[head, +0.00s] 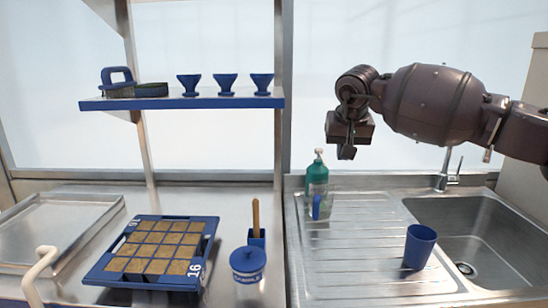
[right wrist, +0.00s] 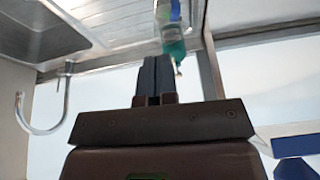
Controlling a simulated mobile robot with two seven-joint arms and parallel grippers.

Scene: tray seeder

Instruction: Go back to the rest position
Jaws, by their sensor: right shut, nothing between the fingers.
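My right arm comes in from the right in the head view. Its gripper (head: 346,153) hangs in the air above the drainboard, up and to the right of the green bottle (head: 317,174), apart from it. In the right wrist view my right gripper (right wrist: 152,62) has its two dark fingers together, with nothing between them. The green bottle also shows there, at the top (right wrist: 172,38). My left gripper is not in either view.
A blue seed tray (head: 115,279), a lidded blue jar (head: 247,262) and a wooden-handled tool (head: 256,216) stand on the left counter. A blue cup (head: 420,246) stands by the sink (head: 500,222). A blue shelf (head: 180,103) holds several funnels and a brush.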

